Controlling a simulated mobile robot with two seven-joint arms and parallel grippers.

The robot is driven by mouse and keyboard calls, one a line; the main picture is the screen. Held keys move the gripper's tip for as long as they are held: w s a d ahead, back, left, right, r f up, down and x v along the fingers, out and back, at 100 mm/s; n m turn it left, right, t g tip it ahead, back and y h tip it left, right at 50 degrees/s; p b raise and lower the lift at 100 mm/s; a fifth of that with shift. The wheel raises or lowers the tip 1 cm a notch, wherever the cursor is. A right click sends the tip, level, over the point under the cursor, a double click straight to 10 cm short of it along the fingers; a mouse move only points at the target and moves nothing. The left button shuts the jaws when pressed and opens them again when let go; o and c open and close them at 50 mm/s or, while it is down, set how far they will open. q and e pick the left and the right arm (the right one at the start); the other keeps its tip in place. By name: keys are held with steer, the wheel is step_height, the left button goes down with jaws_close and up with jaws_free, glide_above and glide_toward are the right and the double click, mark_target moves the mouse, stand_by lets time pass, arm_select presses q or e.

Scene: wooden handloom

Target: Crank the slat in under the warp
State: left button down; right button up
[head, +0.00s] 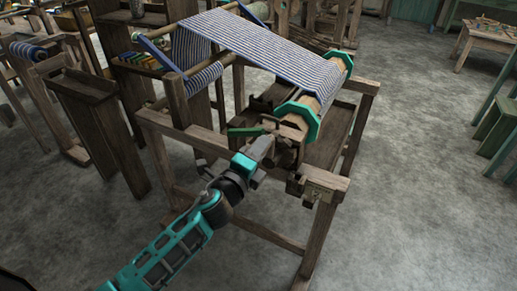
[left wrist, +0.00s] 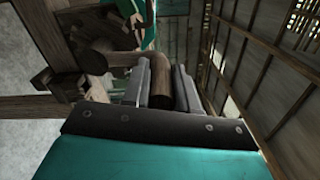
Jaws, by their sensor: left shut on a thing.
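The blue-and-white striped warp (head: 270,50) runs over the loom's top to a front beam between teal octagonal end flanges (head: 298,122). My left gripper (head: 267,152) reaches the near end of this beam, below the near flange. In the left wrist view, its two grey fingers (left wrist: 161,80) are shut on a brown wooden crank handle (left wrist: 158,90), one finger on each side. The handle is mostly hidden by the gripper in the head view. A slat under the warp cannot be made out. My right gripper is in neither view.
The loom's wooden frame (head: 325,188) surrounds the gripper closely, with a post and rail to the right. Other wooden frames (head: 105,130) stand at left. Grey floor (head: 420,200) is clear at right, up to a green bench.

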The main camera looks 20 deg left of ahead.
arm_select(q)
steer(key=shift+d+r, duration=0.15)
steer(key=shift+d, duration=0.1)
steer(key=c, duration=1)
jaws_free()
steer(key=shift+o, duration=0.6)
steer(key=shift+a, duration=0.1)
steer(key=s+a+b, duration=0.1)
steer(key=s, duration=1.1)
steer(key=shift+s+b, duration=0.3)
steer(key=shift+s, duration=0.1)
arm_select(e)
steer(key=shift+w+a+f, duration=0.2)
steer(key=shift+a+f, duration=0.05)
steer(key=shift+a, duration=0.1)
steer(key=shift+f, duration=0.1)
